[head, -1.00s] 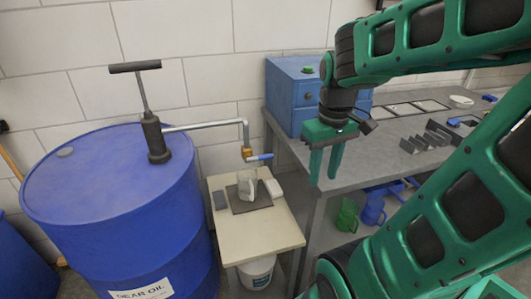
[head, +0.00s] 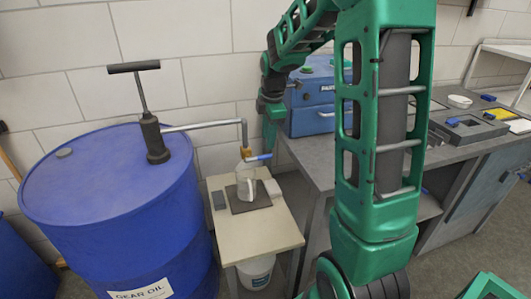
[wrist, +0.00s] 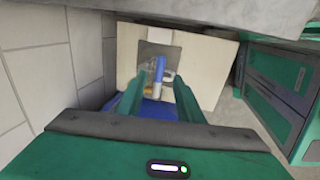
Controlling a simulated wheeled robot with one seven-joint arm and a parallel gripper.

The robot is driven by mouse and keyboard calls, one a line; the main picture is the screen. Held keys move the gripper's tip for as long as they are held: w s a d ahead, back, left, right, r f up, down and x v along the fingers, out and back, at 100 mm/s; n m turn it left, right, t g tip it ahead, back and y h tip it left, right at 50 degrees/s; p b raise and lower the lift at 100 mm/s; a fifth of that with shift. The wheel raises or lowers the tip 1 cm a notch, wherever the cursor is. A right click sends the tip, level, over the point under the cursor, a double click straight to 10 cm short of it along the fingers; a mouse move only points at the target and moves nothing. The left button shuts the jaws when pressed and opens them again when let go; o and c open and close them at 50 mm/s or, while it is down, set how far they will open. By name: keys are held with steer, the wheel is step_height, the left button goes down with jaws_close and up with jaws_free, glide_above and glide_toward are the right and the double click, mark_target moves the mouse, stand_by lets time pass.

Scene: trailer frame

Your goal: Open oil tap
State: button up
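The oil tap has a small brass body and a blue lever handle (head: 258,157) at the end of the pump's grey spout pipe (head: 205,126). The lever points right in the head view. A clear jug (head: 246,184) stands below it on a dark mat. My gripper (head: 270,138) points down just right of and above the lever in the head view, seen edge-on. In the wrist view my gripper (wrist: 158,92) has its two fingers apart, with nothing between the tips. The blue lever (wrist: 160,68) shows ahead, between the finger lines. The brass part is partly hidden by the left finger.
A blue drum (head: 105,190) with a black hand pump (head: 154,138) stands left of the small cream table (head: 255,240). A grey workbench (head: 315,160) with a blue cabinet (head: 312,115) is close on the right. The wall is behind.

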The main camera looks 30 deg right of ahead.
mark_target(267, 155)
steer(key=f, duration=0.2)
steer(key=w+f, duration=0.1)
steer(key=f, duration=0.4)
steer(key=shift+w+d+f, duration=0.2)
steer(key=shift+f, duration=0.1)
jaws_close()
